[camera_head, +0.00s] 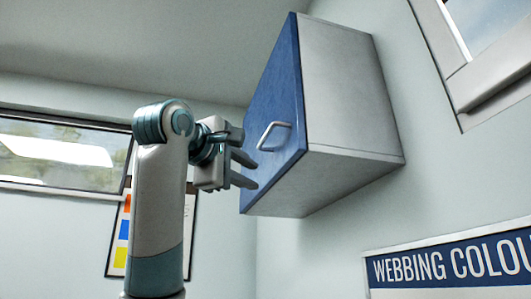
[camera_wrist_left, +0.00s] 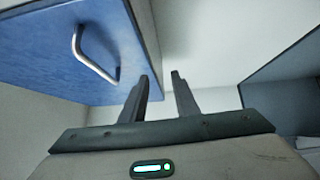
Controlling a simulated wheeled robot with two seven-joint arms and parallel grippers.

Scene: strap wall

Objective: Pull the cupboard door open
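A wall cupboard has a blue door (camera_head: 275,108), which looks closed against its grey body (camera_head: 350,90). A pale bar handle (camera_head: 273,136) sits low on the door. My left gripper (camera_head: 250,171) is in front of the door's lower part, a little left of and below the handle. In the left wrist view the two dark fingers (camera_wrist_left: 164,88) are apart with nothing between them. The handle (camera_wrist_left: 93,55) shows there at upper left on the blue door (camera_wrist_left: 50,45), outside the fingers. My right gripper is not in view.
A window (camera_head: 60,150) and a poster with coloured squares (camera_head: 122,235) are on the wall at left. A sign (camera_head: 450,268) hangs at lower right, below another window frame (camera_head: 470,70). The space below the cupboard is clear.

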